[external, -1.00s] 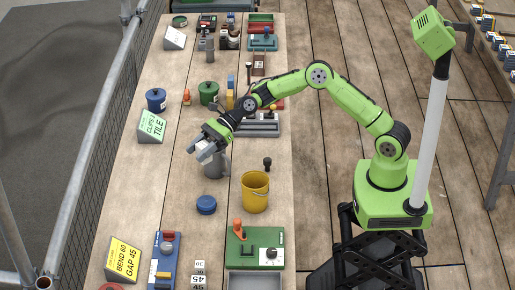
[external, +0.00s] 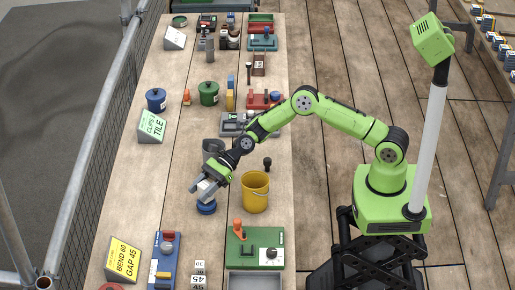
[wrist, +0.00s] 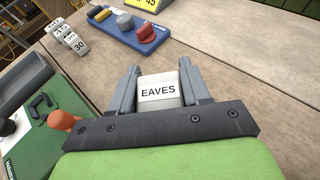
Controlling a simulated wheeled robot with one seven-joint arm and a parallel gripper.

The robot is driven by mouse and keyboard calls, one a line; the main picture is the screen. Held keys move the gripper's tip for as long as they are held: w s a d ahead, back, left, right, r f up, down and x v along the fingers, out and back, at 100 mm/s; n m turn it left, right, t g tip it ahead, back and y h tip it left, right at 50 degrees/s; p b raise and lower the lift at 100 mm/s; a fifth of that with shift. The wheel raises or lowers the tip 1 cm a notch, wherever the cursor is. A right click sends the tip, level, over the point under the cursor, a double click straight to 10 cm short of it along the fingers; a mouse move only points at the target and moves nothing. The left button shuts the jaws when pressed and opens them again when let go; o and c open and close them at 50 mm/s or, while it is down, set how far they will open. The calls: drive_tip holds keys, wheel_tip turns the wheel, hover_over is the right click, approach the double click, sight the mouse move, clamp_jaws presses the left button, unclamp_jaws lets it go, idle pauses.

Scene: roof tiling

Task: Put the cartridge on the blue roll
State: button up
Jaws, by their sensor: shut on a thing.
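My gripper (external: 205,188) is shut on a white cartridge, which shows in the wrist view with the label "EAVES" (wrist: 159,93) between the two fingers. In the external view the cartridge (external: 207,186) is held over the blue roll (external: 206,208), which lies on the bench and is partly covered by the gripper. I cannot tell the height of the gap between them. The blue roll does not show in the wrist view; the cartridge and gripper hide what is below.
A yellow bucket (external: 255,192) stands just right of the gripper, and a grey container (external: 212,152) stands behind it. A blue device (external: 164,260) and a green device (external: 255,248) are at the near end. The bench left of the roll is clear.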

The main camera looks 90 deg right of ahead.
drive_tip(key=shift+f, duration=0.35)
drive_tip(key=shift+f, duration=0.15)
drive_tip(key=o, duration=1.1)
drive_tip(key=shift+c, duration=0.2)
drive_tip(key=shift+r, duration=0.2)
drive_tip(key=p+v, duration=0.1)
drive_tip(key=v, duration=1.1)
drive_tip(key=shift+p, duration=0.35)
drive_tip(key=shift+f, duration=0.1)
